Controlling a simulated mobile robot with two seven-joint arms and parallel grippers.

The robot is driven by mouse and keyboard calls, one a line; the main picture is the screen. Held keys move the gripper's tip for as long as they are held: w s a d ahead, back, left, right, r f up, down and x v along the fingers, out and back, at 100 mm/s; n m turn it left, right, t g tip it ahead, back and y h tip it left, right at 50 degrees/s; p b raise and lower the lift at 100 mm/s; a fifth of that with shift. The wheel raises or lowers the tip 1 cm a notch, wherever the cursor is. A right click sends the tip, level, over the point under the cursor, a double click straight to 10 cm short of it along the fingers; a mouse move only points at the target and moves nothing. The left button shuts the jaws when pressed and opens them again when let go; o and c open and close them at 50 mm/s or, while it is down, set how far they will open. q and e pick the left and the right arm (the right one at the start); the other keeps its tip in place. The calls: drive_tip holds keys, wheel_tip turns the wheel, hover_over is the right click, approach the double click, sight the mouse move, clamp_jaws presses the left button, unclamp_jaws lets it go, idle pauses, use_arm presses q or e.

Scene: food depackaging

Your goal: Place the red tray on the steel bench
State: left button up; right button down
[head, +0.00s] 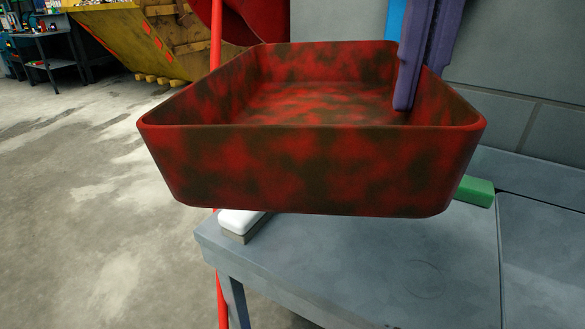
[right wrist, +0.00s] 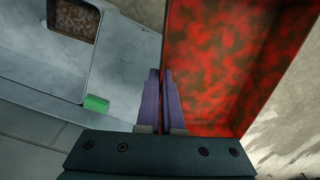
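The red tray (head: 310,165), mottled with dark patches, hangs in the air above the left end of the grey steel bench (head: 350,265). It is about level, and the part of its inside that shows is empty. My right gripper (head: 420,75) has its purple fingers on the tray's right wall, one finger inside and one outside. In the right wrist view the fingers (right wrist: 161,100) are close together with the edge of the tray (right wrist: 225,70) between them. The outer fingertip is partly hidden by the wall in the head view. My left gripper is not in view.
A white block with a grey base (head: 240,224) lies on the bench's left corner, and a green block (head: 475,191) lies behind the tray. A recess (right wrist: 72,18) with a mottled surface shows in the bench. A red pole (head: 216,40) stands at the left. The front bench top is clear.

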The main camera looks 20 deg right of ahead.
drive_tip(key=d+f+m+b, duration=0.1)
drive_tip(key=f+m+b, duration=0.1)
drive_tip(key=f+m, duration=0.5)
drive_tip(key=w+d+f+m+b, duration=0.1)
drive_tip(key=f+m+b, duration=0.1)
drive_tip(key=f+m, duration=0.5)
drive_tip(key=d+f+m+h+b, duration=0.1)
drive_tip(key=f+m+b, duration=0.1)
drive_tip(key=f+m, duration=0.5)
drive_tip(key=shift+w+d+f+m+t, duration=0.2)
drive_tip(key=shift+d+f+m+t, duration=0.15)
drive_tip(key=shift+m, duration=0.35)
wheel_tip(320, 180, down, 5)
drive_tip(key=shift+f, duration=0.1)
